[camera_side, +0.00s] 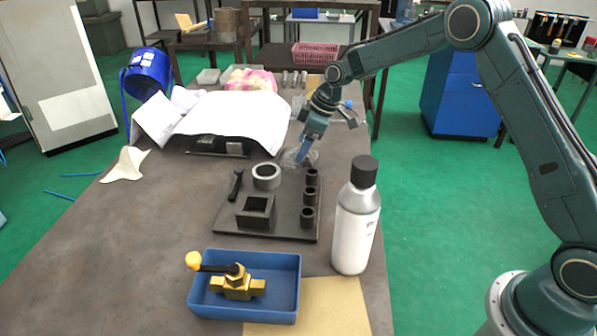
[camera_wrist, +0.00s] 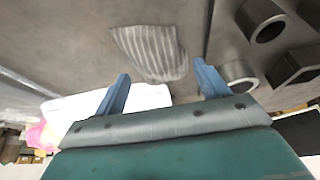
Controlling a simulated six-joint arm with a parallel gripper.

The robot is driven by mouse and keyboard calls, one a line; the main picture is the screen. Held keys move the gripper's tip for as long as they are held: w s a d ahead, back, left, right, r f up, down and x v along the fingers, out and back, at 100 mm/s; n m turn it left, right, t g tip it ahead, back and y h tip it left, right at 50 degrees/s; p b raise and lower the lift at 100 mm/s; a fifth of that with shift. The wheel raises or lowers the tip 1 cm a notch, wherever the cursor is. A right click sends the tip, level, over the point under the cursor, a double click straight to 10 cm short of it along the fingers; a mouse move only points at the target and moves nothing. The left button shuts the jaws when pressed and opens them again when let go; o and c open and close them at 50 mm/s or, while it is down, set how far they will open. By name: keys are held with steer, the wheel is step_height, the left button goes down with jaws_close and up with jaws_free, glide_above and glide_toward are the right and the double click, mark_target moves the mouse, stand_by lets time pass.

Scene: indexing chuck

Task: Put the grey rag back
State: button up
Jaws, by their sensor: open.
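The grey rag (camera_wrist: 150,52) is a small, striped, crumpled cloth lying flat on the brown table top in the wrist view. In the side view the rag (camera_side: 289,158) shows only partly, just behind the dark plate, with my gripper in front of it. My gripper (camera_side: 303,157) points down over the rag's edge. In the wrist view my gripper (camera_wrist: 161,68) has its two blue fingers wide apart, with the rag ahead of and between the tips. Nothing is held. I cannot tell how high the tips are above the table.
A dark plate (camera_side: 226,219) with a ring, a square block and several small cylinders stands close by. A white bottle (camera_side: 355,225) stands at its right. A blue tray (camera_side: 245,312) holds a brass valve (camera_side: 238,285). White sheets (camera_side: 235,118) cover the table behind.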

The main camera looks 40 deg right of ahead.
steer(key=v, duration=0.9)
steer(key=shift+r, duration=0.3)
steer(key=shift+s+d, duration=0.1)
steer(key=shift+d, duration=0.05)
steer(key=shift+r, duration=0.1)
steer(key=s+a+r+m+t+h, duration=0.1)
steer(key=s+r+m, duration=0.1)
steer(key=s+r, duration=0.55)
steer(key=s+a+r+m+h, duration=0.15)
steer(key=s+r, duration=0.35)
steer(key=s, duration=0.5)
steer(key=s+f+m, duration=0.1)
steer(key=s+m, duration=0.1)
steer(key=s, duration=0.8)
steer(key=s+d+f+m+t, duration=0.1)
steer(key=s+f+m, duration=0.1)
steer(key=s, duration=0.9)
steer(key=shift+s+d+m+h, duration=0.3)
steer(key=shift+s+m+h, duration=0.05)
steer(key=shift+m, duration=0.4)
